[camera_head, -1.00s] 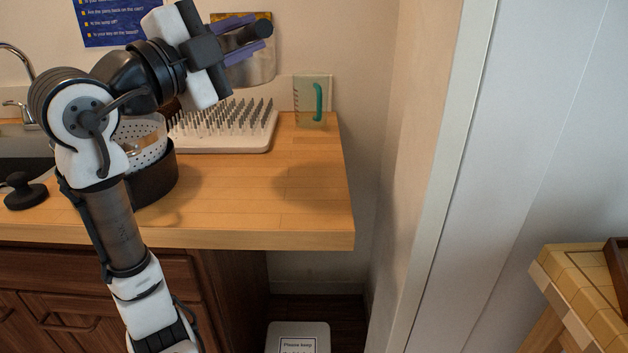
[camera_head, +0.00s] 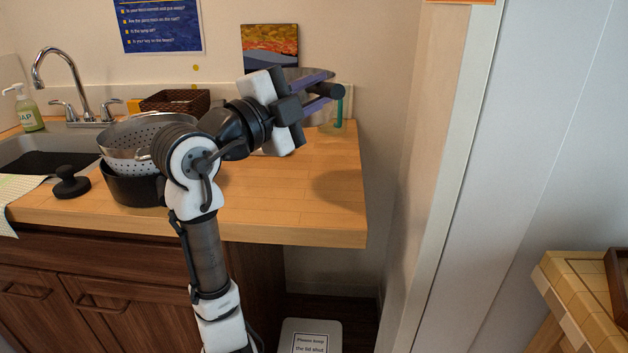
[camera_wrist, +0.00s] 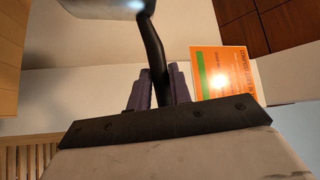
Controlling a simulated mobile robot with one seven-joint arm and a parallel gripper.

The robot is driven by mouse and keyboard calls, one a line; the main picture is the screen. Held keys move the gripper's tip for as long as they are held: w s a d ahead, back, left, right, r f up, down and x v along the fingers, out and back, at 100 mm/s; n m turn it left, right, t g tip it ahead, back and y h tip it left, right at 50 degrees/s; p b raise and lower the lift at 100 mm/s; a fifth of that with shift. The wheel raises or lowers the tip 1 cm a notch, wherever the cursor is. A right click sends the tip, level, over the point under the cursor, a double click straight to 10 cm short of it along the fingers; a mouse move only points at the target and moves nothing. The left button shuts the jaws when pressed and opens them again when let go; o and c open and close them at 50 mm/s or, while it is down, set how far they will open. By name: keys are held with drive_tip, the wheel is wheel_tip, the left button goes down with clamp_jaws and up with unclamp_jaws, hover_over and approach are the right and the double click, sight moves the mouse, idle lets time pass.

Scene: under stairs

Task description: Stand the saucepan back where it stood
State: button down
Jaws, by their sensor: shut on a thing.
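The saucepan (camera_head: 317,115) is a grey metal pan, seen partly behind my gripper (camera_head: 322,88) in the head view. It is held up in the air above the back right of the counter. In the wrist view its shiny metal body (camera_wrist: 100,8) shows at the top edge, cut off by the frame. Its dark handle (camera_wrist: 154,50) runs down between the purple fingers of my gripper (camera_wrist: 158,85), which are shut on it. My wrist and fingers hide much of the pan in the head view.
The wooden counter (camera_head: 290,215) is clear at its front right. A black pot (camera_head: 135,188) with a metal colander (camera_head: 122,135) stands left of my arm, beside a black knobbed thing (camera_head: 70,183). A green-handled mug (camera_head: 338,128) stands behind my gripper. A wall bounds the right.

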wheel_tip(320, 180, down, 15)
drive_tip(key=shift+r, duration=0.1)
idle(0.4)
drive_tip(key=shift+f, duration=0.2)
drive_tip(key=c, duration=1.3)
unclamp_jaws()
drive_tip(key=shift+r, duration=0.1)
drive_tip(key=shift+r, duration=0.15)
drive_tip(key=b+v, duration=0.2)
drive_tip(key=v, duration=1)
drive_tip(key=shift+s+b, duration=0.1)
drive_tip(key=shift+b, duration=0.25)
